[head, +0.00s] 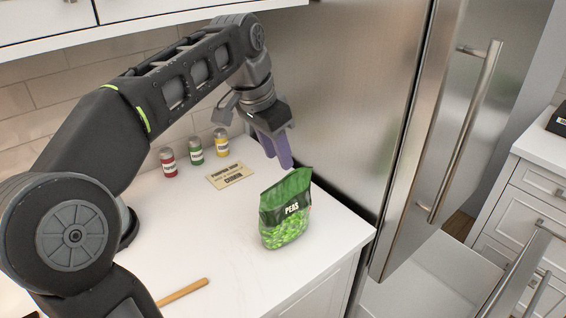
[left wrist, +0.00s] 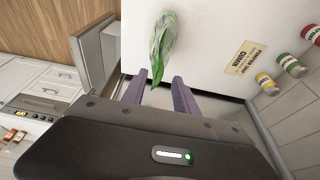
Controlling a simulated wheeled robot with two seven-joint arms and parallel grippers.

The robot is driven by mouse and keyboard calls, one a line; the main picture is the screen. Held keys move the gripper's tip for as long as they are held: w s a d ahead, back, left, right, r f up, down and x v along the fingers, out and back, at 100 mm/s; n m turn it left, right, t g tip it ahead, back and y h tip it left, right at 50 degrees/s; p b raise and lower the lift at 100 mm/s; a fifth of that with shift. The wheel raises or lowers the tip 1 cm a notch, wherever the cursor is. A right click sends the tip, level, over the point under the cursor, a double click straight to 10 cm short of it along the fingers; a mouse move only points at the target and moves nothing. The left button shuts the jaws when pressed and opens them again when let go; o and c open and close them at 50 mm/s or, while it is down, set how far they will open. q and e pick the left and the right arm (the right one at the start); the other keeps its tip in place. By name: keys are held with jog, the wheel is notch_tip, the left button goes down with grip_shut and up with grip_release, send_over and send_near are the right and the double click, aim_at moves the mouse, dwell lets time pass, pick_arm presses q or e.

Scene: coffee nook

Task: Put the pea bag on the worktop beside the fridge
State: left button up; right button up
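The pea bag (head: 286,212), green with a dark label reading PEAS, stands upright on the white worktop (head: 215,235) near its front right edge, beside the fridge (head: 345,90). My left gripper (head: 283,164) is above and behind the bag, fingers pointing down, apart from it. My right gripper is not in view.
Red, green and yellow spice jars (head: 195,151) stand at the back by the tiled wall. A recipe card (head: 230,175) lies in front of them. A wooden handle (head: 183,292) lies near the front. An open drawer (head: 520,275) is at the lower right.

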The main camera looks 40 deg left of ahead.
pick_arm(q)
jog(key=p+v, duration=0.2)
jog(key=v, duration=0.2)
jog(key=shift+r, duration=0.15)
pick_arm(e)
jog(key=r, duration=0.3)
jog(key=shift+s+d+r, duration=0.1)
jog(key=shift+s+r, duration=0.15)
